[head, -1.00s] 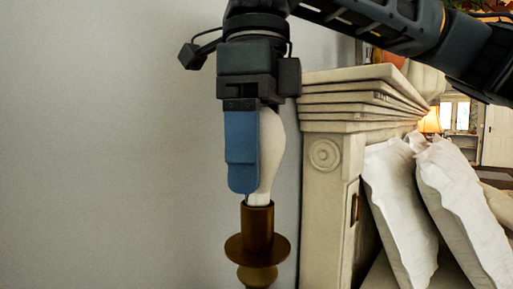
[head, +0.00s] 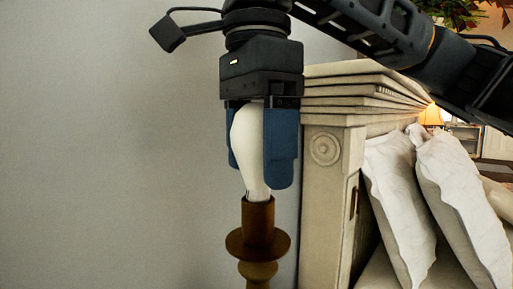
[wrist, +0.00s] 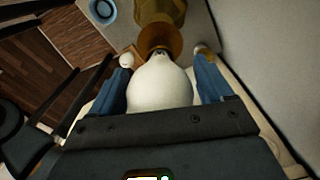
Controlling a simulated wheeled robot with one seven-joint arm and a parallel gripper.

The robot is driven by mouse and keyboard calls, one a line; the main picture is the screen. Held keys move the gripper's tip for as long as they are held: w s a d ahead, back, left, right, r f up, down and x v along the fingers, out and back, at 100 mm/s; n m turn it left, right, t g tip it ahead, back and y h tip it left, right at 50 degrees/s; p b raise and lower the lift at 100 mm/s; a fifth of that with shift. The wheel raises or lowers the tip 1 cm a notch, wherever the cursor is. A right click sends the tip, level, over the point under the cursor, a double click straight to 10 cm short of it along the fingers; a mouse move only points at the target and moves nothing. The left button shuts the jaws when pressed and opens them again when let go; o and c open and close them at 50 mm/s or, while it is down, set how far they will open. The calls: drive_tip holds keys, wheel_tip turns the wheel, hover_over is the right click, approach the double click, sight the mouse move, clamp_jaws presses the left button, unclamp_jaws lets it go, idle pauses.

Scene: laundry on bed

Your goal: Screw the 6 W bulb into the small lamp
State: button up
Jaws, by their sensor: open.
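The white bulb (head: 248,150) stands nearly upright, tilted slightly, with its narrow lower end at the mouth of the brass-brown lamp socket (head: 258,222). How deep its base sits in the socket cannot be told. My gripper (head: 262,165) points down from above, its blue fingers on either side of the bulb. In the wrist view the bulb (wrist: 160,85) lies between the two fingers (wrist: 165,92), with gaps showing beside it, so the jaws are open around it. The lamp's socket and flange (wrist: 160,40) show beyond the bulb. No wattage marking is readable.
A cream carved headboard (head: 330,180) stands just right of the lamp, with white pillows (head: 405,205) beyond it. A plain grey wall (head: 110,150) is on the left. The wrist view shows a blue round dish (wrist: 103,11) and a small white round object (wrist: 126,60) near the lamp.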

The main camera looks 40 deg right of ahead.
drive_tip(key=n, duration=0.8)
drive_tip(key=shift+n, duration=0.4)
drive_tip(key=c, duration=0.9)
drive_tip(key=shift+o, duration=0.2)
drive_tip(key=m+b, duration=0.1)
drive_tip(key=m, duration=0.2)
drive_tip(key=shift+m, duration=0.3)
drive_tip(key=shift+f+m+b, duration=0.1)
drive_tip(key=shift+m+b, duration=0.4)
drive_tip(key=shift+m, duration=1.1)
